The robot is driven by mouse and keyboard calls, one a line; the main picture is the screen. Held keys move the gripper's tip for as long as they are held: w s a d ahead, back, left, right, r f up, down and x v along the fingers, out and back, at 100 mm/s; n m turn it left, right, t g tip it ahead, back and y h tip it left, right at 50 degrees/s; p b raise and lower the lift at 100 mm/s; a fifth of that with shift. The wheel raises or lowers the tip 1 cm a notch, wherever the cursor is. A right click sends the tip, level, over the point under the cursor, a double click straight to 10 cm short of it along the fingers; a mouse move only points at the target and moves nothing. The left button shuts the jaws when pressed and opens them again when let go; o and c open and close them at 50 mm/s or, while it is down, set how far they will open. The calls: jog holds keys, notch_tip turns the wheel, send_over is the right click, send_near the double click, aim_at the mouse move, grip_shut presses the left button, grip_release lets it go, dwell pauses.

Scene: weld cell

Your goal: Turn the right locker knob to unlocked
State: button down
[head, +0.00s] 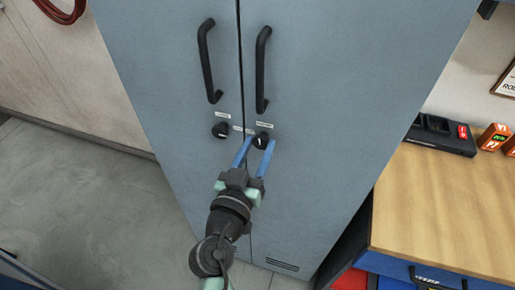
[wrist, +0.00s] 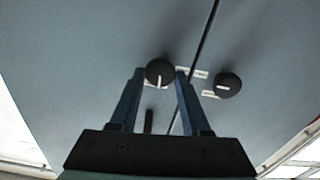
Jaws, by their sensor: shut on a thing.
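The right locker knob (head: 262,141) is a round black knob on the right door, below its handle. In the wrist view the knob (wrist: 159,70) sits between my fingertips, its white mark pointing down the picture toward a small label on the handle side. My gripper (head: 257,141) has blue fingers and is shut on this knob; in the wrist view its fingertips (wrist: 160,73) lie on either side of it. The label's wording is too small to read.
The left knob (head: 220,130) is close beside, with its white mark lying sideways in the wrist view (wrist: 228,86). Black handles (head: 262,70) (head: 208,62) stand out above the knobs. A wooden-topped bench (head: 440,215) is at the right; open floor (head: 80,210) is at the left.

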jog(key=n+b, duration=0.1)
jog(key=n, duration=0.7)
jog(key=shift+a, duration=0.1)
jog(key=n, duration=0.4)
jog(key=shift+p, duration=0.4)
jog(key=shift+f+n+p, duration=0.15)
jog(key=shift+n+p, duration=0.35)
jog(key=shift+n, duration=1.7)
jog(key=shift+c, duration=2)
grip_release()
jog(key=shift+f, duration=0.1)
